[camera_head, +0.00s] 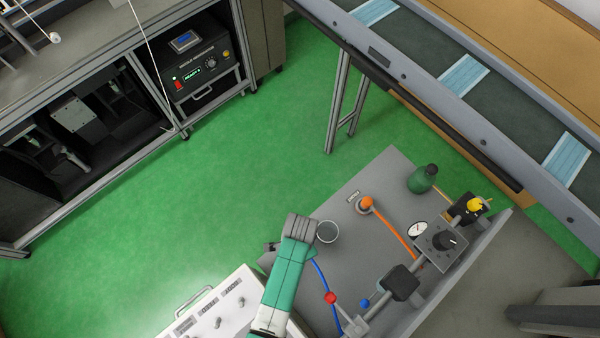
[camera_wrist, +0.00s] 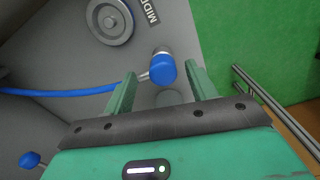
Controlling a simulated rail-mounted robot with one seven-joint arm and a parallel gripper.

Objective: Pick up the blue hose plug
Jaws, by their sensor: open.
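The blue hose plug (camera_wrist: 162,69) has a rounded blue body with a metal collar at one end. The green fingers are apart. The blue hose (camera_wrist: 60,92) runs left from the plug; in the head view the hose (camera_head: 321,280) runs up beneath my arm, which hides the plug and the fingertips there.
A blue knob (camera_wrist: 29,160) and round grey disc (camera_wrist: 109,20) are nearby. The conveyor (camera_head: 425,40) carries masks.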

